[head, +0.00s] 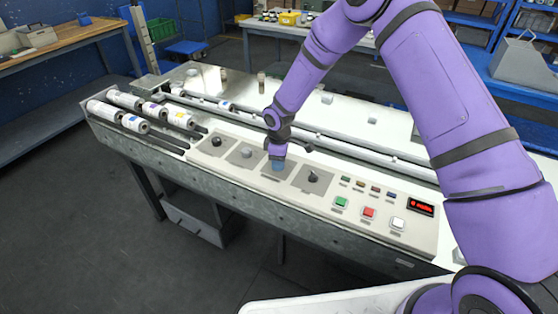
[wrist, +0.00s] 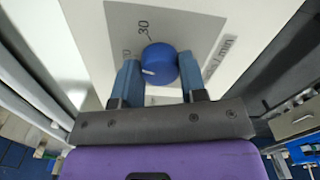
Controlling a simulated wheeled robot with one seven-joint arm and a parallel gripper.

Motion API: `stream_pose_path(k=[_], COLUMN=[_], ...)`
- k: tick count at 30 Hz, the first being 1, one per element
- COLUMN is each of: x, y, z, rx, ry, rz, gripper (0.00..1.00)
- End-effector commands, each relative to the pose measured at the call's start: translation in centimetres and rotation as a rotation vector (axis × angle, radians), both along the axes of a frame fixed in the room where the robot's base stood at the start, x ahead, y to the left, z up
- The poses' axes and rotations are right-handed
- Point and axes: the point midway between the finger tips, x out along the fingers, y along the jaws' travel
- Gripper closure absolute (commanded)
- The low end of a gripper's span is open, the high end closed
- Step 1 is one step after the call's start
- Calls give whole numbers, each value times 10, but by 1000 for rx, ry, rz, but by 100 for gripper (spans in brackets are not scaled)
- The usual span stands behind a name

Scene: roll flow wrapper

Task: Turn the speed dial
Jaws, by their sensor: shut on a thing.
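In the head view my gripper (head: 277,163) points down onto the third plate of the control panel (head: 325,203). There the dial is mostly hidden by the fingers. A red-lit display (head: 421,207) at the panel's right end shows a reading that looks like 0 m/min.
A black knob (head: 216,141), a grey knob (head: 246,152) and a black selector (head: 313,177) sit near my gripper. Several rolls (head: 134,123) lie at the machine's left end. Rails run behind the panel.

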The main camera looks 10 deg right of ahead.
Motion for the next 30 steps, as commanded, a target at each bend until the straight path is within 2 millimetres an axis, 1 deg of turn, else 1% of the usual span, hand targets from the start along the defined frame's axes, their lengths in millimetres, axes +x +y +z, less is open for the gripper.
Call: stream_pose_path(k=[18,24,30], x=[1,1,1], y=[1,0,1], z=[0,0,0], rx=[0,1,1], ry=[-2,-3,-2], rz=[-568,-708,-799], gripper=[85,85,85])
